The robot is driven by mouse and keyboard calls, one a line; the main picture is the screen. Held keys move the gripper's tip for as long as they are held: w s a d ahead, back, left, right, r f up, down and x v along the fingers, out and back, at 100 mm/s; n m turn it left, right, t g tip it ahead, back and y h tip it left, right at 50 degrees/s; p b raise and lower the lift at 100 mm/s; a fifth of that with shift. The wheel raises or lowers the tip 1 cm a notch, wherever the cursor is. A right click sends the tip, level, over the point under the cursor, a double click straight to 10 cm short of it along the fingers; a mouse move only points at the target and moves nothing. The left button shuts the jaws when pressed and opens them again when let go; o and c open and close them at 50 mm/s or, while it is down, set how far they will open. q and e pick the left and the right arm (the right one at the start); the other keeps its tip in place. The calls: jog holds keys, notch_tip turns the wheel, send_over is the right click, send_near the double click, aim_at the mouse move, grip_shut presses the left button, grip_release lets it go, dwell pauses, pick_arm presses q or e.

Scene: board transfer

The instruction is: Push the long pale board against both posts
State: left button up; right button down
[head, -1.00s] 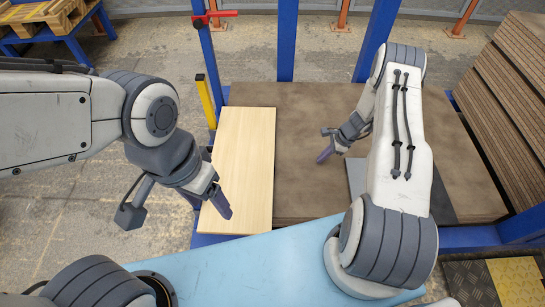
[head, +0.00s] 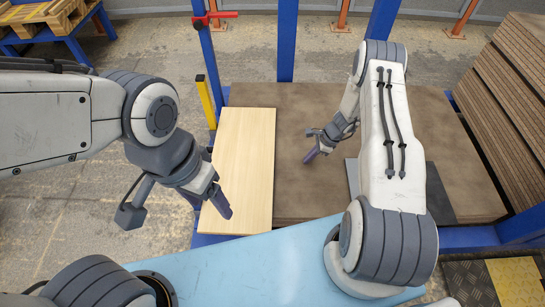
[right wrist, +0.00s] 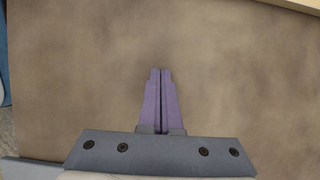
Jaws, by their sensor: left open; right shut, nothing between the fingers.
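The long pale board (head: 245,165) lies at the left end of the brown surface (head: 300,110), its long side running from front to back. Blue upright posts stand behind the surface: one in the middle (head: 284,45), one further right (head: 377,35), and a thinner one at the left (head: 208,60). My left gripper (head: 224,208) is open and appears over the board's front left part; contact cannot be told. My right gripper (head: 311,156) is shut and empty, right of the board and apart from it. In the right wrist view its closed fingers (right wrist: 161,100) point toward the board's edge (right wrist: 298,4).
A yellow upright (head: 205,100) and a red handle (head: 215,18) are at the back left. A grey sheet (head: 440,195) lies partly behind my right arm. A stack of brown boards (head: 510,90) stands at right. A light blue surface (head: 250,265) is in front.

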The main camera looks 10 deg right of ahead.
aim_at(274, 160)
jog(key=shift+w+a, duration=0.45)
jog(key=shift+a, duration=1.15)
jog(key=shift+w+a, duration=0.4)
jog(key=shift+a, duration=1.25)
jog(key=shift+w+a, duration=0.45)
jog(key=shift+a, duration=1.15)
jog(key=shift+w+a+b, duration=0.15)
jog(key=shift+a+b, duration=0.15)
jog(key=shift+a, duration=0.8)
jog(key=shift+s+d, duration=0.15)
jog(key=shift+d, duration=0.55)
jog(key=shift+s+d, duration=0.15)
jog(key=shift+d, duration=0.5)
notch_tip(274, 160, up, 7)
jog(key=p, duration=0.5)
